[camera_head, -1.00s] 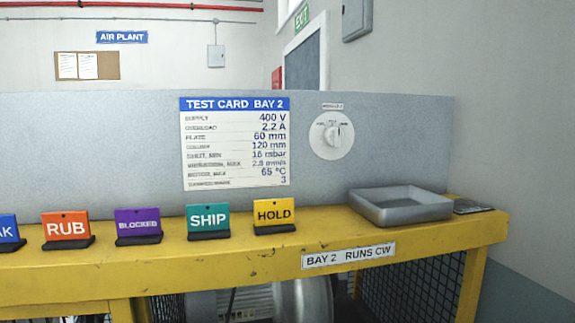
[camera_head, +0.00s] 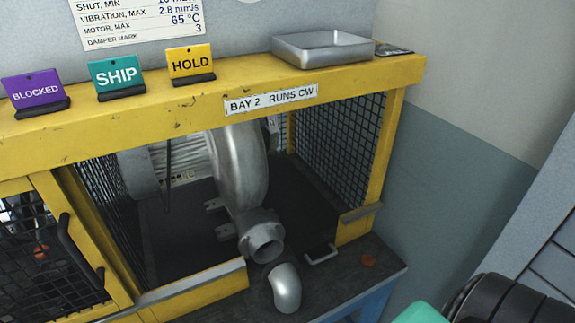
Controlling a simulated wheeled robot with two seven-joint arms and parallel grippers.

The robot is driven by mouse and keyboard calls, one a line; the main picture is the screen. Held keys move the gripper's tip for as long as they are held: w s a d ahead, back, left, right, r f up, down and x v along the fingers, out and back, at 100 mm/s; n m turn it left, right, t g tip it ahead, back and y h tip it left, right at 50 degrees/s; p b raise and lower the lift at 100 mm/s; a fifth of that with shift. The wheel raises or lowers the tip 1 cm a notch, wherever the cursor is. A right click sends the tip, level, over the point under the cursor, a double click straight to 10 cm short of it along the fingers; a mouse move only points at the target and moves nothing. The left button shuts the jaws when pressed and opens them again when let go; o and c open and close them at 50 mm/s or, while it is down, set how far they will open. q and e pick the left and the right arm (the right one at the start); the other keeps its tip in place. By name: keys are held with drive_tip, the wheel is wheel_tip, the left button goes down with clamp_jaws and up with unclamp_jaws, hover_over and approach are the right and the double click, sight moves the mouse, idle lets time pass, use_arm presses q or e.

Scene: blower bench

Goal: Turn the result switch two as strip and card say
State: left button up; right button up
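The test card (camera_head: 138,22) hangs on the grey back panel. Only its lower rows show: vibration max 2.8 mm/s, motor max 65 °C and damper mark 3. The shut limit row is cut by the frame's top edge. The round switch dial on the panel is out of view now, apart from perhaps a sliver of its lower edge at the top. A white strip (camera_head: 271,99) on the yellow beam reads "BAY 2 RUNS CW". Neither gripper's fingertips can be seen.
A metal tray (camera_head: 320,47) stands on the yellow beam (camera_head: 240,82) beside HOLD (camera_head: 191,64), SHIP (camera_head: 116,76) and BLOCKED (camera_head: 35,92) signs. The blower (camera_head: 238,170) sits in the open cage bay below. A metal elbow (camera_head: 285,288) rests on the dark bench in front.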

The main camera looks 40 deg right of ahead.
idle(0.8)
use_arm(q)
drive_tip(key=o, duration=0.4)
